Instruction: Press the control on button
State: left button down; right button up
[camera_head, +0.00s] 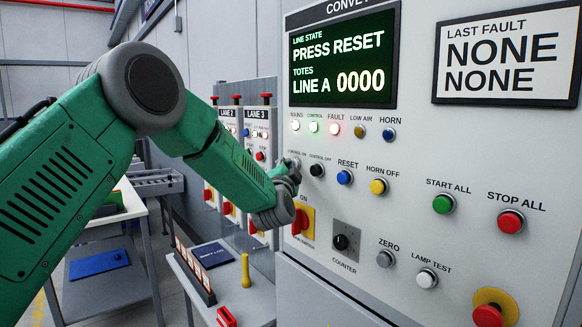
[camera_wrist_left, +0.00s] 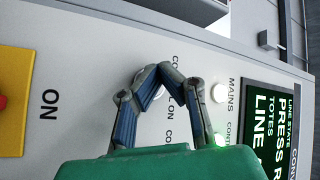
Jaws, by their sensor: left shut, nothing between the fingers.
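The grey control panel (camera_head: 410,225) carries a row of labelled buttons. The CONTROL ON label shows in the head view, but my left gripper (camera_head: 291,168) covers its button. In the wrist view, my left gripper (camera_wrist_left: 160,70) is shut and empty, its fingertips together over the CONTROL ON spot. Its fingers hide most of the button and part of the label; I cannot tell if they touch it. The black CONTROL OFF button (camera_head: 317,170) is just right of the gripper. The CONTROL lamp (camera_head: 314,127) glows green. My right gripper is not in view.
The blue RESET button (camera_head: 344,177) and yellow HORN OFF button (camera_head: 378,187) lie further right. A red-and-yellow rotary switch (camera_head: 301,221) sits below my gripper. The display (camera_head: 343,60) reads PRESS RESET. A small table (camera_head: 257,293) stands low at the left.

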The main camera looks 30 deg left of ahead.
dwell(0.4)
pick_arm(q)
jog(key=shift+s+a, duration=0.2)
jog(key=shift+s, duration=0.35)
jog(key=shift+s+a, duration=0.2)
jog(key=shift+s, duration=0.35)
jog(key=s, duration=0.1)
jog(key=s+a, duration=0.1)
jog(key=s, duration=0.1)
jog(key=s+a, duration=0.1)
jog(key=shift+s, duration=0.35)
jog(key=shift+f, duration=0.1)
dwell(0.3)
